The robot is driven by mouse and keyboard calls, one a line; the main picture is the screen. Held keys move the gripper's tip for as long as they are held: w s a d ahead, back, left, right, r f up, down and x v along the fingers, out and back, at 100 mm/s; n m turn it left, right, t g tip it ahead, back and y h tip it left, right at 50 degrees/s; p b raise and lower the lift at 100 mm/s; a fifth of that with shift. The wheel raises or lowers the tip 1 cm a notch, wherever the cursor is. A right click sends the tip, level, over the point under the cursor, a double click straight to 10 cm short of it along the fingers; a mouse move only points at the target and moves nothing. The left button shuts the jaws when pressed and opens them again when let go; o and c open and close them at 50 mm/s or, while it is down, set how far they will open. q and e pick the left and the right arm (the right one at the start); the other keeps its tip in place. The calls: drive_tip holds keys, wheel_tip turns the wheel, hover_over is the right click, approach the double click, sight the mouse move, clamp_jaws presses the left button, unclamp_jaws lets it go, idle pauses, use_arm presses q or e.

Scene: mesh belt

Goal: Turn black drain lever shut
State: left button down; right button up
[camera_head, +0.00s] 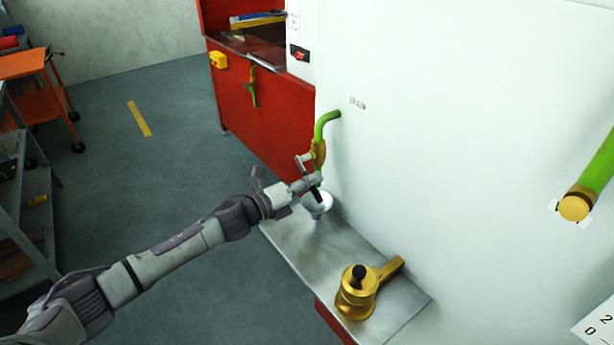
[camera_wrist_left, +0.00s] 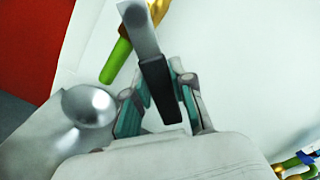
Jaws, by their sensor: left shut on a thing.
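The drain valve has a brass body (camera_head: 318,152) on a green pipe (camera_head: 323,125) coming out of the white wall panel, under a small label (camera_head: 357,103) that seems to read DRAIN. Its lever is a flat grey metal arm with a black grip (camera_wrist_left: 160,85). My left gripper (camera_head: 311,188) is at the lever, just below the brass body. In the left wrist view my left gripper (camera_wrist_left: 160,103) has its two fingers on either side of the black grip, shut on it. The fingers partly hide the lever in the head view. My right gripper is not in view.
A shiny metal bowl (camera_head: 317,207) stands below the valve on a metal shelf (camera_head: 300,240). A capped green pipe (camera_head: 594,175) sticks out at right. The floor at left is open.

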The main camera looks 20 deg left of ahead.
use_arm(q)
drive_tip(key=n, duration=0.1)
drive_tip(key=r+n+p, duration=0.2)
drive_tip(key=shift+s+d+r+n, duration=0.1)
drive_tip(key=shift+s+d+n, duration=0.15)
drive_tip(key=shift+d+n, duration=0.1)
drive_tip(key=shift+r+n+p, duration=0.35)
drive_tip(key=shift+n+p, duration=0.35)
drive_tip(key=shift+n, duration=0.15)
drive_tip(key=shift+r+n+p, duration=0.3)
drive_tip(key=shift+n+p, duration=0.35)
drive_tip(key=shift+n, duration=0.15)
drive_tip(key=c, duration=1)
unclamp_jaws()
drive_tip(key=shift+o, duration=0.2)
drive_tip(key=shift+s, duration=0.15)
drive_tip(key=v, duration=1.1)
drive_tip(key=shift+s+a, duration=0.3)
